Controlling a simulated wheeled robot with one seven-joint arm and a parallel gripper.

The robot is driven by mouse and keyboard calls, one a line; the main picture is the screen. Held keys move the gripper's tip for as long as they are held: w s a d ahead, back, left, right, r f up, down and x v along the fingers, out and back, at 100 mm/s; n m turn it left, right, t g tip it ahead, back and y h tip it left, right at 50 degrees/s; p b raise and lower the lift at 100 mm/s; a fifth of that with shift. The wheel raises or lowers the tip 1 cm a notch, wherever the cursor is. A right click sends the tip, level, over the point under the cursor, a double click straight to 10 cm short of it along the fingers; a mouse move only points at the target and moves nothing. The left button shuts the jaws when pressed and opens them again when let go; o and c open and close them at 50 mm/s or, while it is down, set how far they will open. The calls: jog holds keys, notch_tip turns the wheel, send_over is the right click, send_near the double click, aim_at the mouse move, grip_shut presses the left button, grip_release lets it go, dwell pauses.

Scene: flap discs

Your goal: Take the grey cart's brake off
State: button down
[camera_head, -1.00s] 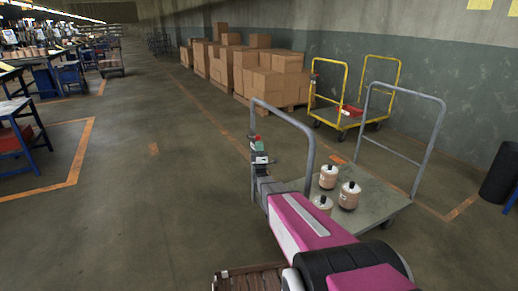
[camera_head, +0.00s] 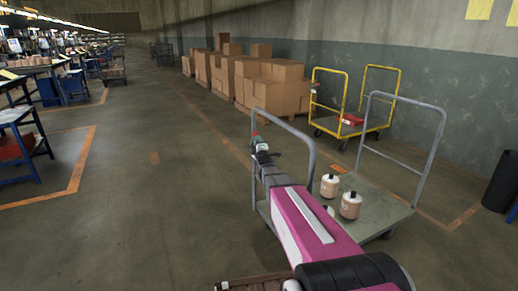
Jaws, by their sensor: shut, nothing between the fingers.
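The grey cart (camera_head: 385,210) stands at the right, with a flat bed and a tall tube handle at each end. The left handle (camera_head: 312,150) is nearest my arm. A small green brake part (camera_head: 254,139) shows at this handle's left post. My gripper (camera_head: 260,148) is at that post, just below the green part; it is shut and empty. Whether it touches the brake, and the brake's exact setting, are too small to tell. My arm hides the lower post and part of the bed.
White-and-tan containers (camera_head: 350,205) with dark tops stand on the cart's bed. A yellow cart (camera_head: 375,128) stands behind, near the wall. Stacked cardboard boxes (camera_head: 270,88) line the wall. A dark bin (camera_head: 501,181) is at the far right. The floor left of the cart is open.

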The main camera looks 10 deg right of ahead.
aim_at(256, 134)
jog(key=shift+w+a+r+n+g, duration=0.15)
jog(key=shift+w+r+n+g, duration=0.05)
jog(key=shift+w+r+g, duration=0.4)
jog(key=shift+w+a+r+n+g, duration=0.2)
jog(key=shift+w+r+g, duration=0.25)
jog(key=shift+r+g, duration=0.15)
jog(key=shift+w+a+r, duration=0.15)
jog(key=shift+w+r, duration=0.2)
jog(key=shift+w, duration=0.3)
jog(key=shift+w+a+r, duration=0.2)
jog(key=shift+w+r, duration=0.2)
jog(key=shift+w, duration=0.2)
jog(key=shift+w+a+r, duration=0.15)
jog(key=shift+w+r, duration=0.2)
jog(key=shift+w, duration=0.3)
jog(key=shift+a+x, duration=0.2)
jog(key=shift+x, duration=1.05)
jog(key=shift+r, duration=0.15)
jog(key=s+r, duration=0.1)
jog(key=s, duration=0.9)
jog(key=shift+d+r, duration=0.4)
jog(key=shift+d, duration=0.05)
